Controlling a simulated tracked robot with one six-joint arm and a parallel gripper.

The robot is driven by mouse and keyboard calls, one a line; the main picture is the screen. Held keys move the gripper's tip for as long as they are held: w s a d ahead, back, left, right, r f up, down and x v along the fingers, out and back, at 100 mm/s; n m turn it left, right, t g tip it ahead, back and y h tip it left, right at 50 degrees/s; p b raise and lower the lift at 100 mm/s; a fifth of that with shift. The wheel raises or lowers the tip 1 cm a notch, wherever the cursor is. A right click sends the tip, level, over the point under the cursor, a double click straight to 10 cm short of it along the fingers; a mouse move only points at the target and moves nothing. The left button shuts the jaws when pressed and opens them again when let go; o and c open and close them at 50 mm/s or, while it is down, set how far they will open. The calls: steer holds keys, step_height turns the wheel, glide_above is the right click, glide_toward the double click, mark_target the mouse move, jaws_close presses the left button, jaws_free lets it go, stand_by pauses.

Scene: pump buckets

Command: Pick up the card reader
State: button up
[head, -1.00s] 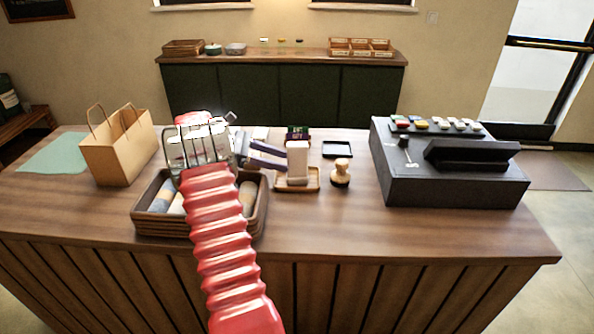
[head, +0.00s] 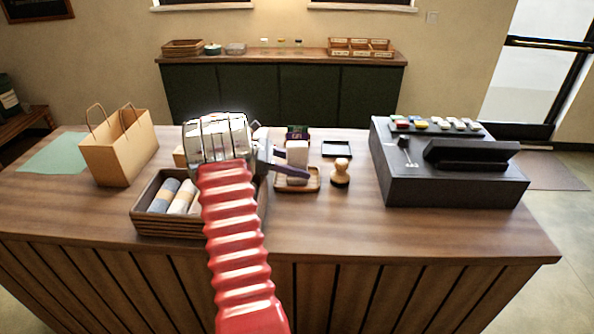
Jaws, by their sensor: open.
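A pale upright block (head: 298,151), probably the card reader though I cannot be sure, stands on a small wooden tray (head: 312,186) at the middle of the counter. My gripper (head: 294,164) is open, with its dark purple fingers pointing right at the block. The lower finger crosses in front of the block's lower part. The upper finger reaches its left side. I cannot tell whether either finger touches it. My red arm hides part of the counter to the left.
A wooden basket (head: 150,223) with rolled cloths lies left of my arm. A paper bag (head: 118,148) stands farther left. A wooden stamp (head: 340,172) and black tray (head: 337,149) are right of the block. A black cash register (head: 450,182) stands at the right.

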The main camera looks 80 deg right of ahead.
steer(key=shift+x, duration=1.55)
jaws_close()
